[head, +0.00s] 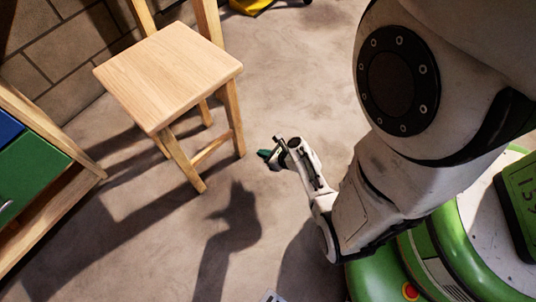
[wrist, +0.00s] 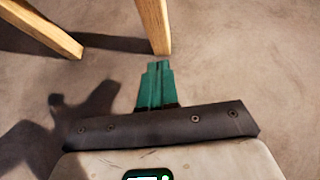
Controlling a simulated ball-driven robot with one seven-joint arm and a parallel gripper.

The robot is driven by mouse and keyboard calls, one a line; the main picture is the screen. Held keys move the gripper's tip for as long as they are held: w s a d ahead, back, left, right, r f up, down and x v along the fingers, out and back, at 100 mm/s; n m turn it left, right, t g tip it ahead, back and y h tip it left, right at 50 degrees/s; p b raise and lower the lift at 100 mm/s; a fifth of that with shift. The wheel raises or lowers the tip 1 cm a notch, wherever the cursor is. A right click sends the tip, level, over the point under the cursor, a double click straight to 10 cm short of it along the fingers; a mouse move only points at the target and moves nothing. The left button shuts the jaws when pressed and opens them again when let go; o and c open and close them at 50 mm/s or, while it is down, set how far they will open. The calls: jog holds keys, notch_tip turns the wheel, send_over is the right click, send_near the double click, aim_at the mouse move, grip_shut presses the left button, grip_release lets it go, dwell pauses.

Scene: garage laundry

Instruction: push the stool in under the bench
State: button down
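The stool (head: 168,72) is pale wood with a square seat, upright on the floor at the upper left of the head view. Two wooden posts rise at the far edge of its seat. Two wooden legs (wrist: 154,25) show at the top of the wrist view. My gripper (head: 266,154) is low, to the right of the stool's nearest right leg, with a gap to it in the head view. Its green fingers (wrist: 158,80) are together and hold nothing visible. I cannot clearly identify the bench in either view.
A wooden-framed unit (head: 88,182) with blue and green drawer fronts stands at the left edge. A block wall (head: 60,50) is behind it. A yellow object (head: 250,5) lies at the top. The floor (head: 300,80) between stool and arm is clear.

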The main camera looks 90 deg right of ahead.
aim_at(241, 140)
jog(key=w+d, duration=0.1)
jog(key=w, duration=0.1)
jog(key=w+d, duration=0.1)
jog(key=w, duration=0.1)
jog(key=w+d, duration=0.1)
jog(key=w, duration=0.1)
jog(key=shift+w+d, duration=0.15)
jog(key=shift+d, duration=0.25)
jog(key=shift+w+d, duration=0.2)
jog(key=shift+w, duration=0.25)
jog(key=shift+w+d, duration=0.25)
jog(key=shift+w, duration=0.3)
jog(key=shift+w+d, duration=0.25)
jog(key=shift+w, duration=0.25)
jog(key=shift+w+d, duration=0.65)
jog(key=shift+w, duration=0.35)
jog(key=shift+w+d, duration=0.65)
jog(key=shift+w, duration=0.35)
jog(key=shift+s+a+p, duration=0.15)
jog(key=shift+s+a, duration=0.55)
jog(key=shift+s, duration=0.5)
jog(key=shift+s+a+p, duration=0.2)
jog(key=shift+s+a, duration=0.45)
jog(key=shift+s, duration=0.55)
jog(key=shift+s+a+p, duration=0.15)
jog(key=shift+s+a, duration=0.55)
jog(key=shift+s, duration=0.5)
jog(key=shift+a, duration=0.1)
